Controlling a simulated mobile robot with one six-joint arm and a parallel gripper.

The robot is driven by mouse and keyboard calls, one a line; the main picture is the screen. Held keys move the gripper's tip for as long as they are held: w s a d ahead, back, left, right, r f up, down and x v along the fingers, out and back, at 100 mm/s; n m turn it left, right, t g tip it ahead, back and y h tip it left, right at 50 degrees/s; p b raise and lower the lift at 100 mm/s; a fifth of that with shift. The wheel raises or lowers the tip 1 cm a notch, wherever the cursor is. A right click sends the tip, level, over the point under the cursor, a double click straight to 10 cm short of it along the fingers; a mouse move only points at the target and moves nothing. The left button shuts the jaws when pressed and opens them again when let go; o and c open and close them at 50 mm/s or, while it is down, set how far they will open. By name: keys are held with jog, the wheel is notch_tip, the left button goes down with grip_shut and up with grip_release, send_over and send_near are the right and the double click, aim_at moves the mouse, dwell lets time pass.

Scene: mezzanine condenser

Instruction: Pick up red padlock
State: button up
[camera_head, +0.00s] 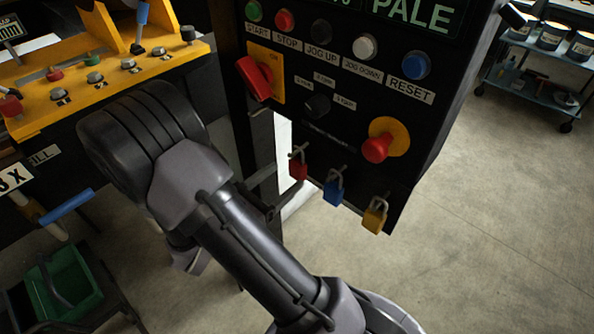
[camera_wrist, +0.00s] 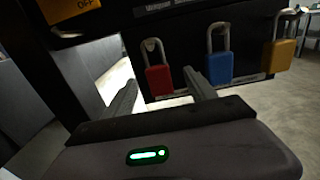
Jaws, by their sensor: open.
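The red padlock (camera_head: 298,168) hangs by its shackle at the lower left of a black control panel. In the wrist view the red padlock (camera_wrist: 158,79) hangs ahead of my gripper (camera_wrist: 160,88), between its two fingers as seen in the picture. My gripper is open and empty, its fingers spread; I see no contact with the padlock. In the head view my arm hides most of the gripper.
A blue padlock (camera_head: 333,192) and a yellow padlock (camera_head: 375,216) hang to the right of the red one. Above are panel buttons, a red rotary switch (camera_head: 256,78) and a red stop knob (camera_head: 377,148). A yellow console (camera_head: 100,85) stands left.

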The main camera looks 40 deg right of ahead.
aim_at(294, 165)
jog(key=d, duration=0.1)
jog(key=d+b, duration=0.1)
jog(key=d, duration=0.3)
jog(key=shift+w+f+b, duration=0.1)
jog(key=shift+w+b, duration=0.2)
jog(key=shift+w, duration=0.1)
jog(key=shift+a, duration=0.1)
jog(key=shift+c, duration=0.3)
grip_shut()
jog(key=shift+r, duration=0.35)
jog(key=shift+r+p, duration=0.6)
jog(key=shift+p, duration=0.05)
jog(key=s+a+p, duration=0.1)
jog(key=a+p, duration=0.2)
jog(key=a, duration=1.5)
jog(key=shift+s+f+p, duration=0.15)
jog(key=shift+s+p, duration=0.05)
jog(key=shift+p, duration=0.1)
